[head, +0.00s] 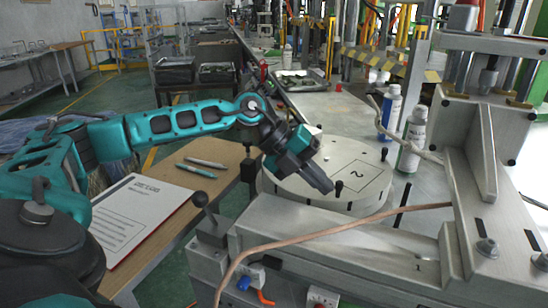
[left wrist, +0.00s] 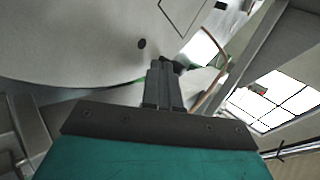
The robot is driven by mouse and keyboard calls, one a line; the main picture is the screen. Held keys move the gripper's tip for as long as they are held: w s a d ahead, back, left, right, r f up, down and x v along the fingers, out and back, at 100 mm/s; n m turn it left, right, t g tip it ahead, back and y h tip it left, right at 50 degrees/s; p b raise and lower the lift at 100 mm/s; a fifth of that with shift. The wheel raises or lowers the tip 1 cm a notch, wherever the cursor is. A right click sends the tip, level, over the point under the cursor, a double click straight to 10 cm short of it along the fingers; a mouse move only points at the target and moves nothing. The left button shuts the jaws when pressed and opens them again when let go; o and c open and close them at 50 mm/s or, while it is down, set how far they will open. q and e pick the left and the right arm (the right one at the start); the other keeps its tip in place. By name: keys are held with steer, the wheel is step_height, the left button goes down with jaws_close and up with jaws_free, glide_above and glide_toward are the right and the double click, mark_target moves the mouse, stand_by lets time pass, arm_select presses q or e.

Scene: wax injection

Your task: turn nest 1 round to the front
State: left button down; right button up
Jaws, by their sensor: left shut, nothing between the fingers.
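The round pale turntable (head: 290,185) lies flat beside the press. The nest outline that shows on it is marked 2 (head: 357,175); no nest marked 1 shows on the disc. A short black peg (head: 339,187) stands near the disc's front rim, with other dark pegs around the edge. My left gripper (head: 328,189) is shut and empty, angled down with its fingertips close beside this peg. In the left wrist view the shut fingers (left wrist: 163,68) are at the disc's rim; whether they touch a peg I cannot tell. My right gripper is not in view.
The grey press frame (head: 455,190) stands at the right, with a copper-coloured hose (head: 330,232) across its front. Two bottles (head: 411,140) stand behind the disc. A wooden table (head: 175,200) at the left holds a clipboard (head: 140,215) and two pens.

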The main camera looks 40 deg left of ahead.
mark_target(362, 198)
arm_select(q)
steer(key=shift+w+d+r+p, duration=0.1)
steer(key=shift+w+d+p, duration=0.4)
steer(key=shift+d+p, duration=0.3)
steer(key=shift+w+d+p, duration=0.95)
steer(key=shift+w+d, duration=0.05)
steer(key=shift+d, duration=0.05)
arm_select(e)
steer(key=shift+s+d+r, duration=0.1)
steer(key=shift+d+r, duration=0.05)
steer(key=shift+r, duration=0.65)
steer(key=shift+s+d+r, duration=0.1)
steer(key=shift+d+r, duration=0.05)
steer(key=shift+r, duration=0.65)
